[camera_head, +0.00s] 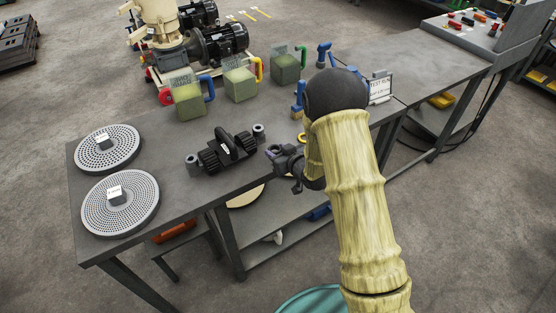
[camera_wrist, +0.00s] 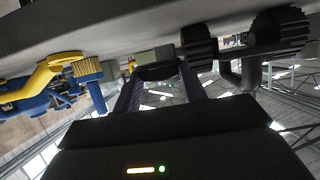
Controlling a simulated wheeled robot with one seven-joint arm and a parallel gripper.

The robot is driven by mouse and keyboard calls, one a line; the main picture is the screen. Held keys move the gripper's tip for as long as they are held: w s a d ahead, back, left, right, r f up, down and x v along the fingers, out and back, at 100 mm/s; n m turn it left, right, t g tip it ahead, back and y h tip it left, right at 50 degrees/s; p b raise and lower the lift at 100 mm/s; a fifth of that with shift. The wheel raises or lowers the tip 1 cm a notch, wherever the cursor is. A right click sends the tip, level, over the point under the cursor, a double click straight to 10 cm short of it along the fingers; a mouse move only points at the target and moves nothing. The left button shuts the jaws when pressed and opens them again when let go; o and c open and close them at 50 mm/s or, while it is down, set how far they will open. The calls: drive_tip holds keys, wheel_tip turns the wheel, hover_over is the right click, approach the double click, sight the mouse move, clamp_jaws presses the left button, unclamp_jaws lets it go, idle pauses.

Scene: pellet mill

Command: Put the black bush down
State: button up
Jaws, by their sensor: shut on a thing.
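My gripper (camera_head: 274,152) is at the front edge of the grey table, just right of the black roller assembly (camera_head: 228,153). In the wrist view my gripper (camera_wrist: 156,74) has a small dark piece, the black bush (camera_wrist: 157,72), between its fingertips. The bush is barely distinguishable from the dark fingers, and I cannot tell whether it touches the table. The ribbed black rollers (camera_wrist: 278,36) show at the right in the wrist view.
The table (camera_head: 180,205) holds two perforated discs (camera_head: 107,149) at left and several green blocks with coloured handles (camera_head: 240,84) behind. Blue and yellow tools (camera_wrist: 50,80) are left in the wrist view. Bare tabletop lies between the discs and rollers.

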drive_tip(key=shift+f, duration=2.05)
drive_tip(key=shift+f, duration=0.15)
drive_tip(key=o, duration=1.2)
